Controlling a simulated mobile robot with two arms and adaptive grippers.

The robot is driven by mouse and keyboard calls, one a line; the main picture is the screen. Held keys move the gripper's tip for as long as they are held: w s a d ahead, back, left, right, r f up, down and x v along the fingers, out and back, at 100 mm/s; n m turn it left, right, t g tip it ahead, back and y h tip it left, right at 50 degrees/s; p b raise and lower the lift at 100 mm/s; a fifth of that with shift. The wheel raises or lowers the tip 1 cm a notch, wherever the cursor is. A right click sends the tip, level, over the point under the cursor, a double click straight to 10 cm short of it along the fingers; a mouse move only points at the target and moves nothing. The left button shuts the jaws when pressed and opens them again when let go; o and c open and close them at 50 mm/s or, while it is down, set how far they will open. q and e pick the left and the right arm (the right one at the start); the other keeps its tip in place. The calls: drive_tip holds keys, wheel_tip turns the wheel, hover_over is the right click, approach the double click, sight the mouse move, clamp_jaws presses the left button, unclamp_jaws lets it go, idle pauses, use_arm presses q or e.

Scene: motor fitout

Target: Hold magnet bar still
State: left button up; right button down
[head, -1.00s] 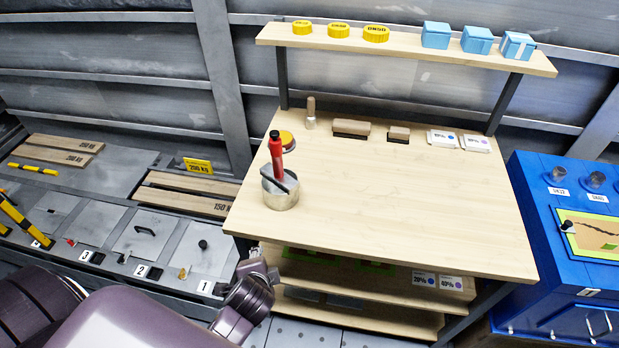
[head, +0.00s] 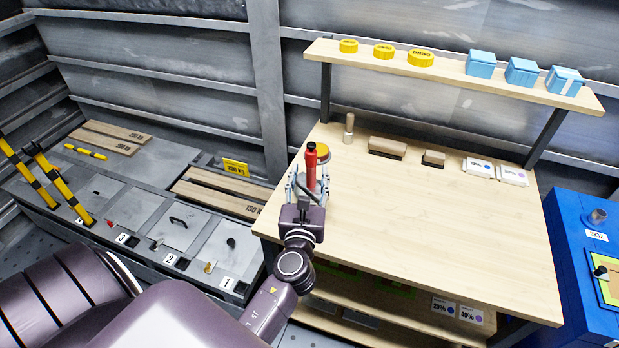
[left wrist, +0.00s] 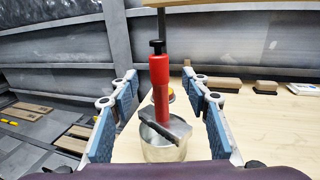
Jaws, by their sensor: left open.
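My left gripper (head: 308,178) is open, its blue-padded fingers on either side of a red cylinder with a black top (head: 311,168). In the left wrist view the red cylinder (left wrist: 160,85) stands upright between the fingers (left wrist: 160,78), with a visible gap on each side. A dark grey bar (left wrist: 172,130), seemingly the magnet bar, lies slanted at the red cylinder's foot, over a round metal pot (left wrist: 162,152). In the head view the gripper mostly hides the pot. My right gripper is not in view.
The wooden workbench (head: 430,230) is mostly bare. A yellow-topped round thing (head: 323,152) sits just behind the red cylinder. A wooden peg (head: 349,128), brushes (head: 387,147) and cards line the back. A shelf (head: 460,70) above carries yellow tins and blue boxes.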

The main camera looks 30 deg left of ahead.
sight(311, 161)
use_arm(q)
drive_tip(key=p+x, duration=0.1)
drive_tip(key=x, duration=0.6)
drive_tip(key=shift+s, duration=0.1)
clamp_jaws()
idle(0.6)
idle(1.5)
